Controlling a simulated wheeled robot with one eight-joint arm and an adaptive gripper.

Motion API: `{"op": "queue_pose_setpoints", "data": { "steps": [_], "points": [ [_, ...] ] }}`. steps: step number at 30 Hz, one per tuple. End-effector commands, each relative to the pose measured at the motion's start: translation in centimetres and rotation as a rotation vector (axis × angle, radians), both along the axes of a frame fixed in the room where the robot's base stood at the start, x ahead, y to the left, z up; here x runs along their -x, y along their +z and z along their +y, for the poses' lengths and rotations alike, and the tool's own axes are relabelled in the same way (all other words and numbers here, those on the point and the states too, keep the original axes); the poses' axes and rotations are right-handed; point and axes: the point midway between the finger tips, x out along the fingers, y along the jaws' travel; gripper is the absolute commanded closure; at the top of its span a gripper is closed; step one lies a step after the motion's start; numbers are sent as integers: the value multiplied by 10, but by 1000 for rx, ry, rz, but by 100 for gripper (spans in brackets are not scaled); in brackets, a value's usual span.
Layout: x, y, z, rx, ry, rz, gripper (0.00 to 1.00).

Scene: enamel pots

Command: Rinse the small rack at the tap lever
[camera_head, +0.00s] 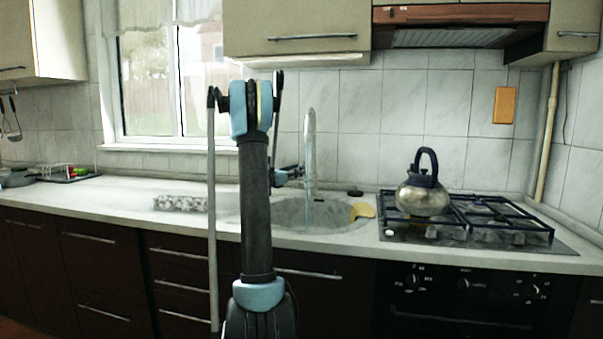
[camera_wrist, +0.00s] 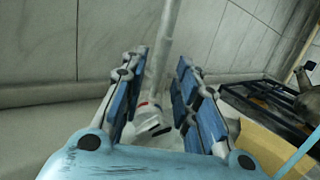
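The tall metal tap (camera_head: 310,150) rises behind the round sink (camera_head: 300,226). In the wrist view the tap's upright (camera_wrist: 163,50) and its base with a small red mark (camera_wrist: 148,118) show between my fingers. The lever itself is not clearly made out. My gripper (camera_wrist: 162,68) is open with nothing visibly held; contact with the tap cannot be told. In the head view my gripper (camera_head: 290,174) is near the tap, partly hidden by my arm. A low dark rack (camera_head: 68,176) with colourful items lies on the far left counter; I cannot tell if it is the small rack.
A grey patterned object (camera_head: 180,203) lies on the counter left of the sink. A yellow piece (camera_head: 362,211) is at the sink's right rim. A kettle (camera_head: 422,196) stands on the gas hob (camera_head: 500,240) at the right. Wall cabinets (camera_head: 297,25) hang above.

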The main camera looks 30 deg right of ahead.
Motion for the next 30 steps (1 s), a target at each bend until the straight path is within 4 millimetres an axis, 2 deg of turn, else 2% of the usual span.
{"op": "queue_pose_setpoints", "data": {
  "steps": [1, 6, 12, 30],
  "points": [
    [1, -1, 11, 0, 4, -1, 72],
    [10, -5, 40, 0, 3, -1, 72],
    [15, -8, 60, 0, 2, 0, 72],
    [17, -9, 65, 0, 1, 0, 72]
  ]
}}
